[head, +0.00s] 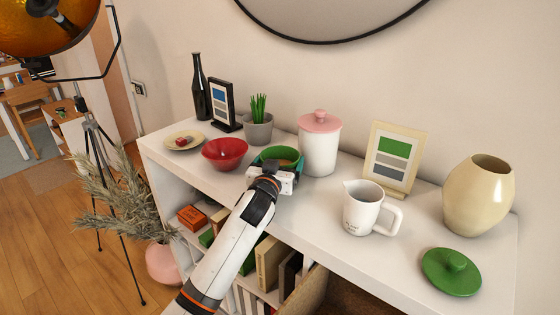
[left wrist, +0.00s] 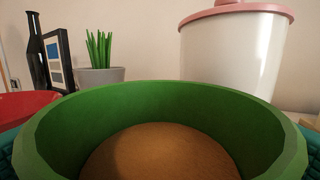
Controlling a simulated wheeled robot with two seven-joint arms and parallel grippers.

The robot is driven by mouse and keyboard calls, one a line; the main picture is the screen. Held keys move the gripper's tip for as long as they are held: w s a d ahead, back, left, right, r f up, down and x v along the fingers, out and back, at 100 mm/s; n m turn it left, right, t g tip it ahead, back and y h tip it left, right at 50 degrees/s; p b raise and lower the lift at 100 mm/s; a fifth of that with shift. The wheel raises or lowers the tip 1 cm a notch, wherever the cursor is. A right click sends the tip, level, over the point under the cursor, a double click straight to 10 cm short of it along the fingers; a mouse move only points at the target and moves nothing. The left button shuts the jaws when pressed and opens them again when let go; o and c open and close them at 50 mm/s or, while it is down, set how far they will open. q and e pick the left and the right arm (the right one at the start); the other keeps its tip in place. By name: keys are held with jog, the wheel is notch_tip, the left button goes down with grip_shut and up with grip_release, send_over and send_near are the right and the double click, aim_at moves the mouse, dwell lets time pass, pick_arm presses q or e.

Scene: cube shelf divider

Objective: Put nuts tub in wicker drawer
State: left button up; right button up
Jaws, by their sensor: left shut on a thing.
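The nuts tub is a round green tub (head: 283,152) with brown contents, on or just above the white shelf top. In the left wrist view its green wall (left wrist: 160,100) fills the lower half, with a flat brown fill inside. My left gripper (head: 277,168) is shut on the tub, with teal finger pads at its sides. A brown, rough-textured surface with a pale wooden edge, likely the wicker drawer (head: 350,296), shows below the shelf top at the bottom; most of it is cut off. My right gripper is not in view.
A red bowl (head: 225,153) is left of the tub, a potted plant (head: 258,130) behind it, and a pink-lidded canister (head: 319,150) at its right. A white pitcher (head: 362,208), green lid (head: 451,272), picture frame (head: 393,158) and beige vase (head: 478,197) stand further right.

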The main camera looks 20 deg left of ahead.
pick_arm(q)
jog(key=shift+f, duration=0.2)
jog(key=shift+f, duration=0.2)
jog(key=o, duration=0.8)
